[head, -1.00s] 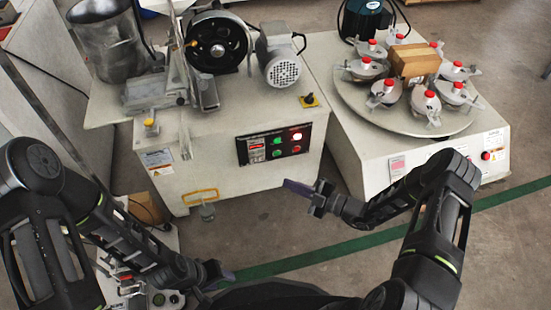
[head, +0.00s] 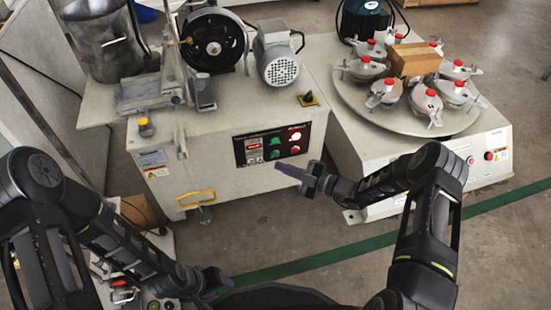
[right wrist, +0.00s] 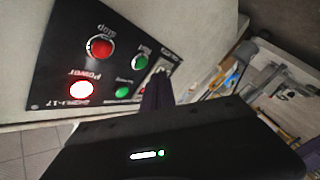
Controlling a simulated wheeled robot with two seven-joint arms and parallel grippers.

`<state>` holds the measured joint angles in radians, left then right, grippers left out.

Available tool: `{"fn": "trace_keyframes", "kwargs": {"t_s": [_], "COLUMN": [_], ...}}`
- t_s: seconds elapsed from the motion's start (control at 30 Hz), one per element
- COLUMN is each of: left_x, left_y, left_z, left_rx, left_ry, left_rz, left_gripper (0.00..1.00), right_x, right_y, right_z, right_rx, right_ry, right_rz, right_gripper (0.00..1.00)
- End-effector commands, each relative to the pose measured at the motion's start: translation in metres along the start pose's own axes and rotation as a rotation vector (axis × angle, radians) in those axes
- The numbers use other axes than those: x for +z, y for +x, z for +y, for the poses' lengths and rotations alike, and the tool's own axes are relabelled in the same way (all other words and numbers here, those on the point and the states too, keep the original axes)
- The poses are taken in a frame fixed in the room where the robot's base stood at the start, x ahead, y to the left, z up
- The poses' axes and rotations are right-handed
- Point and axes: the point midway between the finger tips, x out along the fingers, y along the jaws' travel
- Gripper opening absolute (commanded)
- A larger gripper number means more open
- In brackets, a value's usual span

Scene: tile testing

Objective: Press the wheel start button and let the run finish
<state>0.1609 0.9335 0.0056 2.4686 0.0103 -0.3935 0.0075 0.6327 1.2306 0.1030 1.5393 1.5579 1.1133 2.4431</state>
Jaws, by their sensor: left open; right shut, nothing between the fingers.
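The black control panel (head: 241,153) is on the front of the left machine. It carries a lit red power lamp (head: 296,136), a red stop button (head: 295,150) and two green buttons. In the right wrist view the panel appears upside down, with the stop button (right wrist: 100,47), a green button (right wrist: 141,62) labelled like "Run", and another green one (right wrist: 123,92). My right gripper (head: 282,167) is shut and empty, its tips just below the panel; contact cannot be told. The black wheel (head: 212,45) sits on the machine top. My left gripper (head: 222,281) is open, low and away from the machine.
A second machine at right has a round plate (head: 350,95) with several red-capped clamps and a wooden block (head: 415,60). Floor ahead is clear.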

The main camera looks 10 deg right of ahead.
Motion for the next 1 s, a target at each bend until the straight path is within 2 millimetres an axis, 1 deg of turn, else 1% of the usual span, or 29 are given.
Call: {"fn": "trace_keyframes", "kwargs": {"t_s": [0.03, 0.17, 0.37, 1.0], "left_x": [-0.0001, -0.0009, -0.0013, -0.0011], "left_y": [0.0061, 0.0095, 0.0094, 0.0092], "left_z": [-0.0019, -0.0027, -0.0026, -0.0027], "left_rx": [0.0, 0.0, 0.0, 0.0], "left_ry": [0.0, 0.0, 0.0, 0.0], "left_rz": [0.002, 0.005, 0.006, 0.006], "left_gripper": [0.45, 0.45, 0.45, 0.45], "right_x": [0.0038, 0.0059, 0.006, 0.0059], "right_y": [0.0035, 0.0085, 0.0098, 0.0094], "right_z": [0.0, 0.0048, 0.0073, 0.0068], "right_rx": [0.0, 0.0, 0.0, 0.0], "right_ry": [-0.001, 0.0, 0.001, 0.001], "right_rz": [0.001, 0.001, 0.001, 0.0], "right_gripper": [0.0, 0.0, 0.0, 0.0]}}
